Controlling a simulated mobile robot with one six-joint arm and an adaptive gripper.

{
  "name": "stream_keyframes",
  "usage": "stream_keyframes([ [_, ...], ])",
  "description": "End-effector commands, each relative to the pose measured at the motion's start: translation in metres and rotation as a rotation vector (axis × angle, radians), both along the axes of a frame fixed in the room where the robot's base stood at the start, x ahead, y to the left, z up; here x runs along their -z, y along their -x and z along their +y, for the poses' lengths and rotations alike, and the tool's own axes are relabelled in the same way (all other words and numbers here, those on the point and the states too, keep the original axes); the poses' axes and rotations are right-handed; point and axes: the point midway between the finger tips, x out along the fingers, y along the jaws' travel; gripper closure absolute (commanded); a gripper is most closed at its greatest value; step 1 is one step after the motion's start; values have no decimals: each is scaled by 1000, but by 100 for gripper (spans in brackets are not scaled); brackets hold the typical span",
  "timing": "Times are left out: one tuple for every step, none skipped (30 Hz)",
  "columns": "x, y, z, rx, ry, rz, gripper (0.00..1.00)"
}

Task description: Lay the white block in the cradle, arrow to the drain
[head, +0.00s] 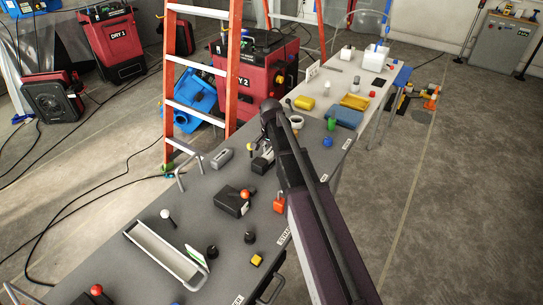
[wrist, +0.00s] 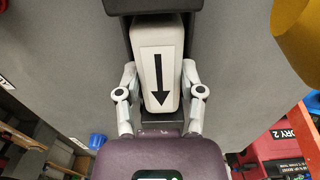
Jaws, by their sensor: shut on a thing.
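The white block (wrist: 159,57) is between the fingers of my gripper (wrist: 160,78), which is shut on it. A black arrow on its label points toward the bottom of the wrist view. Dark walls of what looks like the cradle (wrist: 165,6) show above and beside the block. I cannot tell whether the block rests on its floor. In the head view, a black holder with a pale top (head: 262,162) stands on the grey bench by my arm's end, and my arm partly hides it. I cannot pick out the drain.
A black box with a red knob (head: 232,201) and a long open tray (head: 165,253) stand nearer on the bench. A grey block (head: 221,158) lies left of the holder. An orange ladder (head: 232,75) stands behind the bench. A red DRY 2 machine (head: 262,75) is beyond.

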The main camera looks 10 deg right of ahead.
Motion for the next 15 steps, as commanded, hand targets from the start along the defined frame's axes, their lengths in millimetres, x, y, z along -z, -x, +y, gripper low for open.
stream_keyframes([
  [2, 0, 0, 0, 0, 0, 100],
  [2, 0, 0, 0, 0, 0, 100],
  [2, 0, 0, 0, 0, 0, 100],
  [1, 0, 0, 0, 0, 0, 100],
  [1, 0, 0, 0, 0, 0, 100],
  [1, 0, 0, 1, 0, 0, 100],
  [1, 0, 0, 1, 0, 0, 100],
  [1, 0, 0, 1, 0, 0, 100],
  [1, 0, 0, 1, 0, 0, 100],
  [1, 0, -1, 1, 0, 0, 100],
  [2, 0, -1, 1, 0, 0, 100],
  [3, 0, -1, 1, 0, 0, 100],
  [3, 0, -1, 1, 0, 0, 100],
  [4, 0, -1, 1, 0, 0, 100],
  [5, 0, -2, 2, 0, 0, 100],
])
